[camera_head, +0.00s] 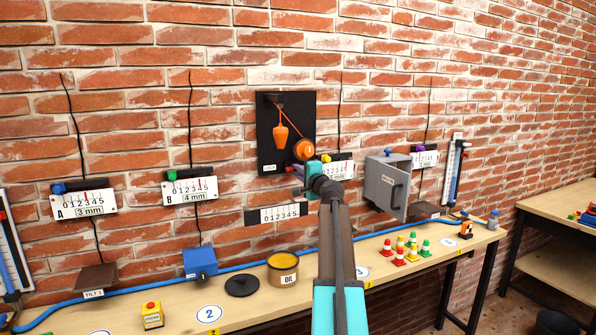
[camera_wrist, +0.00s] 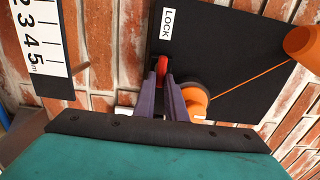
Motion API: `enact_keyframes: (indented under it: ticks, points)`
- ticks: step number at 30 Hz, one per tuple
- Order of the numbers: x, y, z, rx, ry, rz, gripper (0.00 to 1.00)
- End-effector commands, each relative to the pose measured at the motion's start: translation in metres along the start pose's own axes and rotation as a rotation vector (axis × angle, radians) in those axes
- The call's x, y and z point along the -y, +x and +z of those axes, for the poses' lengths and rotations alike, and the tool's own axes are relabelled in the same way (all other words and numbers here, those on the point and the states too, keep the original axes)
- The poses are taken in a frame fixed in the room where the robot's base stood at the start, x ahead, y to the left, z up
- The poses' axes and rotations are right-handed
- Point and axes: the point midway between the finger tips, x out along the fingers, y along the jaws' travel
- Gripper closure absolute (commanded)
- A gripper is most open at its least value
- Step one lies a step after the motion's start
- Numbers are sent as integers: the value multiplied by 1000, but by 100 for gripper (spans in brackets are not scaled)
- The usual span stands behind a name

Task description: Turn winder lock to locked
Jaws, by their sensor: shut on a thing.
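The black winder panel (camera_head: 266,122) hangs on the brick wall, with an orange winder drum (camera_head: 303,149) and an orange weight (camera_head: 280,131) on a cord. In the wrist view a small red winder lock (camera_wrist: 162,66) sits by the white LOCK label (camera_wrist: 167,24) on the panel. My gripper (camera_wrist: 162,78) is shut on the red lock, its two purple fingers on either side. The orange drum (camera_wrist: 197,103) is just right of the fingers. In the head view my gripper (camera_head: 298,190) is at the panel's lower edge and the lock is hidden.
Numbered scales and a grey box with an open door (camera_head: 387,184) are on the wall. The bench (camera_head: 440,252) below holds an oil pot (camera_head: 283,273), a black lid (camera_head: 241,284), a yellow box (camera_head: 152,315) and several small cones. A white scale (camera_wrist: 38,38) is left of the panel.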

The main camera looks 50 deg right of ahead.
Motion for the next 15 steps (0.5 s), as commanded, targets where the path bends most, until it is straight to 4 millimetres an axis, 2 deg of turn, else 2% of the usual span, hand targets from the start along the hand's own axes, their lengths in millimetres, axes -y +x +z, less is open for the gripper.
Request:
enact_keyframes:
  ticks: [14, 15]
  points:
    - [-1, 0, -1, -1, 22, 0, 100]
    - [-1, 0, -1, -1, 22, 0, 84]
